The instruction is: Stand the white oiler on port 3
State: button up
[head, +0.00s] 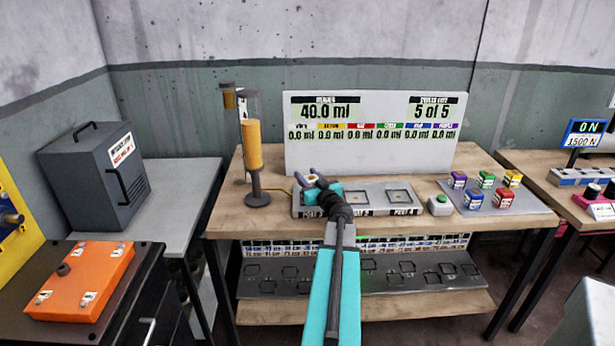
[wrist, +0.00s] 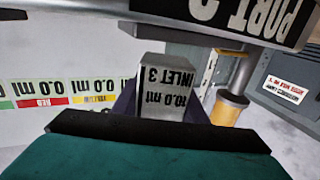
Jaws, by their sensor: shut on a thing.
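My gripper (head: 310,180) is over the left end of the grey port plate (head: 372,206), its dark fingers shut on a small pale block. This block (wrist: 165,85) shows between the fingers in the wrist view, with upside-down print reading "INLET 3" and "10.0 ml". I take it to be the white oiler, since no white one stands among the coloured ones. A label reading "PORT 3" (wrist: 262,18) is upside down close beside it in the wrist view. My gripper and arm partly hide the left and middle ports. I cannot tell whether the block touches the plate.
Several coloured oilers stand on a grey mat (head: 532,207) at the right. A green button (head: 440,204) is beside it. The yellow cylinder stand (head: 254,150) rises close to my gripper's left. A white display board (head: 370,155) stands behind. The right port (head: 399,196) is bare.

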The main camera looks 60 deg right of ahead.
jog(key=shift+f, duration=0.55)
jog(key=o, duration=1.2)
jog(key=shift+s+f, duration=0.1)
jog(key=shift+a+f, duration=0.1)
